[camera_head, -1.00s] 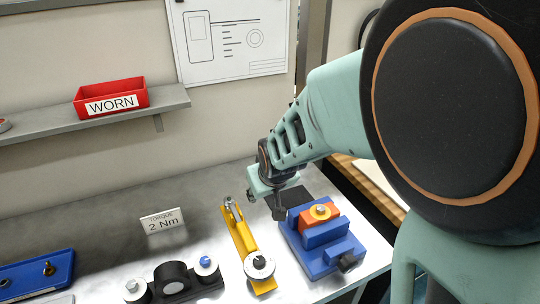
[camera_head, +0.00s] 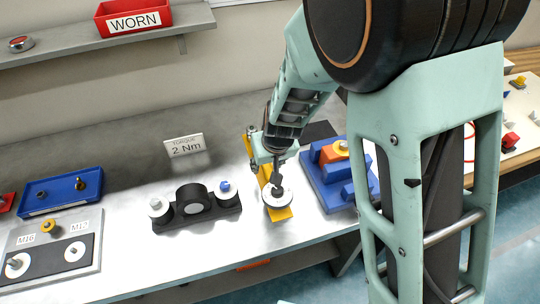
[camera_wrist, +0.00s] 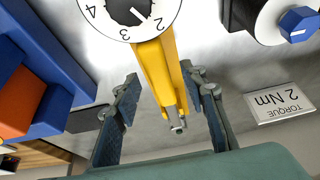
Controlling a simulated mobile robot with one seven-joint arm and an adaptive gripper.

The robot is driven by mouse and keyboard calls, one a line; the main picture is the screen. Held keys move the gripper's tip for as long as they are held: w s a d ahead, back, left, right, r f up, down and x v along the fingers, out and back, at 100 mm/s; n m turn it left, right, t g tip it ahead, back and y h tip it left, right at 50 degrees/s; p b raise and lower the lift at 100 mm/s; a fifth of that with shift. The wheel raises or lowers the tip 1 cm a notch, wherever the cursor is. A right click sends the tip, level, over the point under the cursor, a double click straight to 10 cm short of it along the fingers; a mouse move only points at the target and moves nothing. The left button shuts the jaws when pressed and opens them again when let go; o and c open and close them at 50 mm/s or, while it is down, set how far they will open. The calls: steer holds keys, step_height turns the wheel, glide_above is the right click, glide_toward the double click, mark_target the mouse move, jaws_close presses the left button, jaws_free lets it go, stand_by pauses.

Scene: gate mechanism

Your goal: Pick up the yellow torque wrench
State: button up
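The yellow torque wrench (camera_head: 279,212) lies on the metal bench, partly hidden behind my gripper (camera_head: 272,160) in the head view. Its round white dial with numbers sits at the end nearer the bench's front edge. In the wrist view the yellow wrench (camera_wrist: 160,68) runs between the two fingers of my gripper (camera_wrist: 160,105). The fingers are open, one on each side of the shaft, with gaps visible. The wrench's metal tip points toward the bottom of the wrist view.
A blue vise (camera_head: 328,190) holding an orange block stands close right of the wrench. A black fixture (camera_head: 196,205) with white and blue knobs is to the left. A "TORQUE 2 Nm" sign (camera_head: 184,146) stands behind. A shelf with a red WORN bin (camera_head: 133,18) is above.

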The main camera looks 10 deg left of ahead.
mark_target(267, 165)
steer(key=shift+x, duration=1.55)
steer(key=shift+r, duration=0.1)
jaws_close()
